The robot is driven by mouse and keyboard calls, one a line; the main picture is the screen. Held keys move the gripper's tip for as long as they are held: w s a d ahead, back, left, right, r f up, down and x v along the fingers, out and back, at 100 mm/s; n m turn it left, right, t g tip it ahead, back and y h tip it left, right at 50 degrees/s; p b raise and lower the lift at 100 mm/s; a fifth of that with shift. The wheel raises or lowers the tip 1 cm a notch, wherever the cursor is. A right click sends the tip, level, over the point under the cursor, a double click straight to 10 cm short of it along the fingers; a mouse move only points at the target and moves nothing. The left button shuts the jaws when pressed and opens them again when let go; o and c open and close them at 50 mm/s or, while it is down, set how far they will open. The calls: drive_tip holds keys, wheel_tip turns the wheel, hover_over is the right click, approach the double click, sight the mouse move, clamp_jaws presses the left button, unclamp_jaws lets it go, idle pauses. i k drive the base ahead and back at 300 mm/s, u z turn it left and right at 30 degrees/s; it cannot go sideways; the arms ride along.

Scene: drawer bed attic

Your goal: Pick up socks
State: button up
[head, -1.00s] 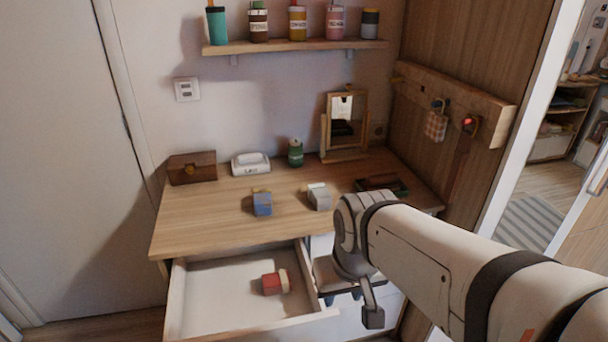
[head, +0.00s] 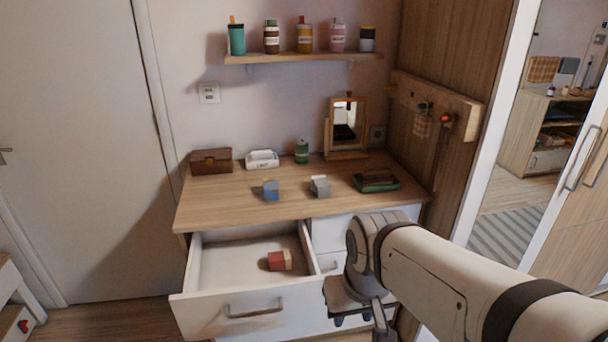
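A small red bundle with a pale end, which looks like rolled socks (head: 279,261), lies in the open white drawer (head: 213,260) of the desk. A blue bundle (head: 271,190) and a grey bundle (head: 320,186), also sock-like, sit on the wooden desktop (head: 225,208). My arm reaches in from the lower right, in front of the desk's right side. The fingers of my gripper do not show clearly; its end hangs low, right of the drawer, and I cannot tell whether it is open or shut.
On the desk stand a brown box (head: 211,161), a white tissue box (head: 262,159), a green jar (head: 302,152), a mirror (head: 346,125) and a dark green tray (head: 377,183). A shelf (head: 300,58) with several bottles hangs above. The drawer juts out in front.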

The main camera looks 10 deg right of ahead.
sight(320, 184)
drive_tip(key=u, duration=0.15)
drive_tip(key=i, duration=0.95)
drive_tip(key=z, duration=0.1)
